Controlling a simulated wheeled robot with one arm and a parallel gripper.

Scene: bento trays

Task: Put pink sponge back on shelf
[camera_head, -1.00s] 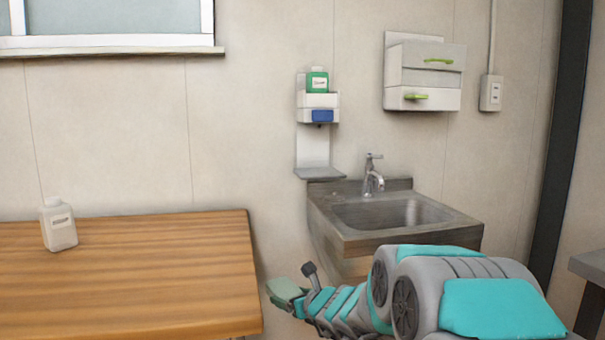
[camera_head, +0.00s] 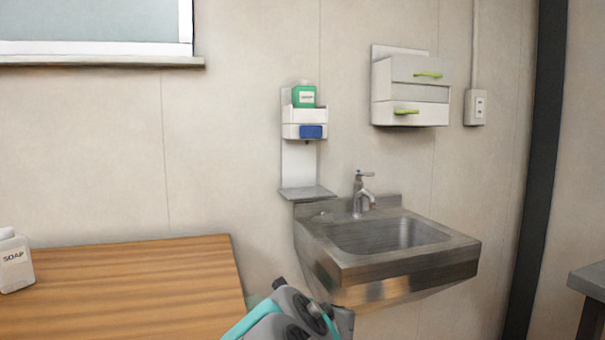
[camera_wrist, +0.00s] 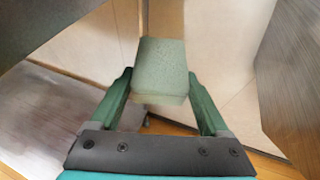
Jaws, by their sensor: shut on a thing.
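My gripper (camera_wrist: 161,88) is shut on a pale green sponge (camera_wrist: 162,68), which sits between its two green fingers in the wrist view. No pink sponge shows in any view; the held one looks green. In the head view my arm reaches in from the bottom, and a bit of the green sponge (camera_head: 253,299) shows by the table's right edge. A small grey shelf (camera_head: 308,194) is fixed to the wall left of the tap. Above it a white holder (camera_head: 303,116) carries a green soap bottle (camera_head: 304,97) and a blue block (camera_head: 311,132).
A steel sink (camera_head: 460,247) with a tap (camera_head: 362,195) stands right of the shelf. A wooden table (camera_head: 130,285) with a white soap bottle (camera_head: 15,262) is at left. A drawer unit (camera_head: 412,90) hangs on the wall. A grey surface (camera_head: 588,280) juts in at right.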

